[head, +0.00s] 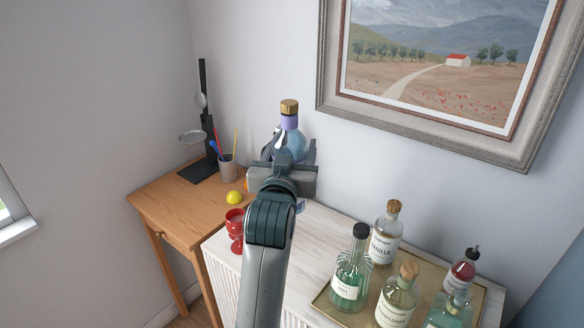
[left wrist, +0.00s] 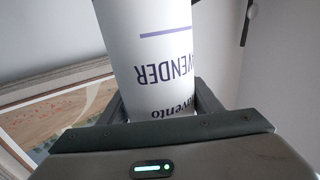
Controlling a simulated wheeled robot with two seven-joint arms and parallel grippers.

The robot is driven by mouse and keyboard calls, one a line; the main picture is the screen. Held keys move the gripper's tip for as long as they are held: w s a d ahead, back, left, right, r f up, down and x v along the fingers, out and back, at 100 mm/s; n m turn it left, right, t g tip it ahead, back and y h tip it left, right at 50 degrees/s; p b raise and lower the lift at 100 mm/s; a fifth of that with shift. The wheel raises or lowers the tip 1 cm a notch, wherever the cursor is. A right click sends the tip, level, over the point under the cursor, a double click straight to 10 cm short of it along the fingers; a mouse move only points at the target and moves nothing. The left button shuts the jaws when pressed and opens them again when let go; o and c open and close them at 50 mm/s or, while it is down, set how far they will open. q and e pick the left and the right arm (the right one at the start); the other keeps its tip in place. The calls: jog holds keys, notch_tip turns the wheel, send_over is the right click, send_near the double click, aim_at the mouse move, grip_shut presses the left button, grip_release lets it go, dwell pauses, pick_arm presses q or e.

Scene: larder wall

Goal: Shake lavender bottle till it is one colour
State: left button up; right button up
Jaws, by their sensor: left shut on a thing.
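The lavender bottle (head: 289,143) is held up above the white cabinet, near the wall, roughly upright. It has a gold cap, a purple band at the neck and a bluish body, partly hidden by my gripper. My left gripper (head: 283,155) is shut around its body. In the left wrist view the bottle (left wrist: 148,55) fills the space between the fingers, its white label reading "VENDER" upside down; the contents do not show there. My right gripper is in neither view.
A tray (head: 322,305) with several labelled bottles, among them a vanilla bottle (head: 385,240) and a green one (head: 351,272), stands at right. A red cup (head: 235,225), yellow ball (head: 234,197) and pen cup (head: 228,170) are at left. A framed painting (head: 430,125) hangs behind.

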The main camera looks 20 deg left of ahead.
pick_arm(q)
jog(key=f, duration=0.7)
jog(key=shift+s+a+f, duration=0.1)
jog(key=shift+a+f, duration=0.1)
jog(key=shift+f, duration=0.05)
notch_tip(320, 180, up, 7)
notch_tip(320, 180, down, 7)
jog(key=shift+f, duration=0.1)
notch_tip(320, 180, up, 8)
jog(key=shift+d+f, duration=0.15)
jog(key=shift+f, duration=0.05)
notch_tip(320, 180, down, 8)
jog(key=shift+r, duration=0.4)
